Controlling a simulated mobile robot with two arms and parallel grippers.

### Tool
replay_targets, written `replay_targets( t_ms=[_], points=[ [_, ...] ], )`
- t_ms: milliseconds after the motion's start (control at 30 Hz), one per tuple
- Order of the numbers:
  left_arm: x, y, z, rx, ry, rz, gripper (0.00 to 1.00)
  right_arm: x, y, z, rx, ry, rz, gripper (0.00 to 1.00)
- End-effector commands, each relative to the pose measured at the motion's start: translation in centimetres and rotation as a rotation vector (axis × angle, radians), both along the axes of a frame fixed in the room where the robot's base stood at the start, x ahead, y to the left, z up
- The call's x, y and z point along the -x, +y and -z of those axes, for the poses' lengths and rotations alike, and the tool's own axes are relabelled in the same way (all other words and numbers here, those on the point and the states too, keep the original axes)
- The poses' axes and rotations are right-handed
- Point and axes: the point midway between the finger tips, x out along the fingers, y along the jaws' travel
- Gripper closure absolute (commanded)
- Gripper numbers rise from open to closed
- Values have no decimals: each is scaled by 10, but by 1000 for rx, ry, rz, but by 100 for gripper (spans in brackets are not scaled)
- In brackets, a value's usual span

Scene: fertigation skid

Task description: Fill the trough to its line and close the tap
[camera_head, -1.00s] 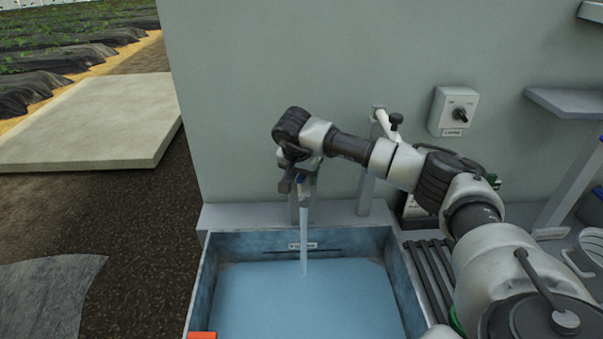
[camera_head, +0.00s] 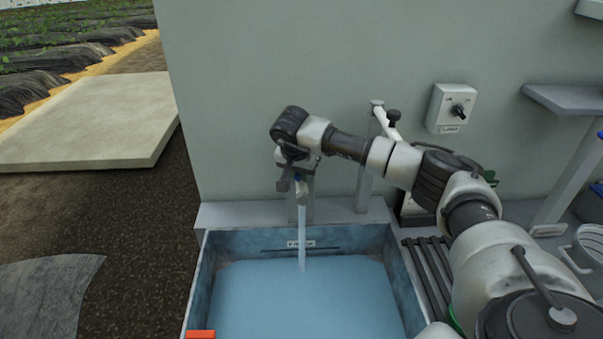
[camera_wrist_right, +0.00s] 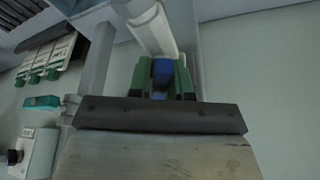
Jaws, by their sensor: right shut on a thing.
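The trough (camera_head: 201,290) is a blue-walled basin partly filled with pale blue water (camera_head: 305,300). A dark line (camera_head: 285,251) runs along its back wall under a small label; the water surface lies a little below it. A stream of water (camera_head: 302,240) falls from the tap into the trough. My right gripper (camera_head: 300,182) is at the tap, which it mostly hides in the head view. In the right wrist view, my right gripper (camera_wrist_right: 162,85) is shut on the blue tap handle (camera_wrist_right: 163,70), below a pale pipe. My left gripper is out of view.
A switch box (camera_head: 451,108) with a black knob is on the wall at right. A grey shelf (camera_head: 568,98) juts out beyond it. Dark slats (camera_head: 430,270) lie right of the trough. An orange piece (camera_head: 200,334) sits at the trough's front left.

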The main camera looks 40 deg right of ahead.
Motion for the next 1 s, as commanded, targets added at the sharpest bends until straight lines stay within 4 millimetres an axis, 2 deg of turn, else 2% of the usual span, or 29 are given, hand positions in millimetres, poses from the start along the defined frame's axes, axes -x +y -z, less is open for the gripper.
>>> replay_targets(
  t_ms=[467,700,1000],
  points=[
    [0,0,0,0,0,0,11,0,0,0,0,-1,5,100],
    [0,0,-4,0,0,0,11,0,1,0,-1,0,187,100],
    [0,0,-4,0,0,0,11,0,0,0,0,0,190,100]
  ],
)
